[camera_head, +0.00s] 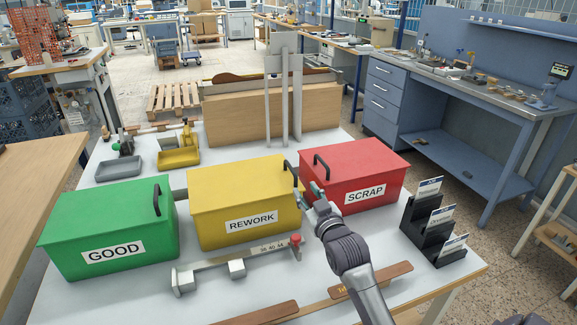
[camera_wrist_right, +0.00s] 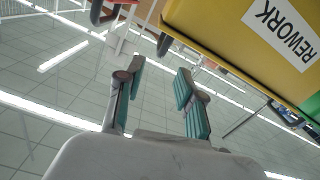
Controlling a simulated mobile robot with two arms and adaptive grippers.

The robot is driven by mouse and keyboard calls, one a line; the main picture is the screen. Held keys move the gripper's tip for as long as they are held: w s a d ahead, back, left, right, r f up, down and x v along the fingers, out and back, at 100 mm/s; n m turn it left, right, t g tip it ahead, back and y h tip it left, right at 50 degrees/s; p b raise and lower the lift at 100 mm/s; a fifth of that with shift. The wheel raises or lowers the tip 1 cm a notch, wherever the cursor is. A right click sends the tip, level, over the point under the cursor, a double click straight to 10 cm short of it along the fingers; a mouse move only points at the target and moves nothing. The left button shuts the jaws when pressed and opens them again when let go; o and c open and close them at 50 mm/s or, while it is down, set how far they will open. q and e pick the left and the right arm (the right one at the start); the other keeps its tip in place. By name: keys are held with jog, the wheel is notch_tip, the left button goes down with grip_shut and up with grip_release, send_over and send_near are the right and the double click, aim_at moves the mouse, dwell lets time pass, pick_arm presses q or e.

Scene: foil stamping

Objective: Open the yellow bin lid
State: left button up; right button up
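The yellow bin (camera_head: 240,205), labelled REWORK, stands on the white table between a green bin and a red bin. Its lid (camera_head: 235,178) is shut, with a black handle (camera_head: 291,173) at its right edge. My right gripper (camera_head: 310,190) is by the gap between the yellow and red bins, close to this handle. In the right wrist view my right gripper (camera_wrist_right: 160,72) has its teal-padded fingers apart and nothing between them. The yellow bin (camera_wrist_right: 220,22) is at the upper right there, with a dark handle (camera_wrist_right: 164,44) just beyond the fingertips. My left gripper is out of view.
The green GOOD bin (camera_head: 110,240) and red SCRAP bin (camera_head: 365,185) flank the yellow one, both lids shut. A rail fixture with a red knob (camera_head: 296,240) lies in front. A black card holder (camera_head: 425,232) stands at right. Small trays (camera_head: 120,164) sit behind.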

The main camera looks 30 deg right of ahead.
aim_at(296, 176)
jog(key=x, duration=0.5)
jog(key=shift+r+p, duration=0.3)
jog(key=x, duration=0.5)
jog(key=shift+w+f, duration=0.15)
jog(key=shift+w, duration=0.15)
jog(key=shift+w+d, duration=0.1)
jog(key=shift+w, duration=0.2)
jog(key=shift+w+d, duration=0.1)
jog(key=shift+w, duration=0.15)
jog(key=shift+c, duration=0.8)
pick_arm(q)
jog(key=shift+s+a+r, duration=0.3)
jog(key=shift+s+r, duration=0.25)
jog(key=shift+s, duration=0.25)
pick_arm(e)
grip_shut()
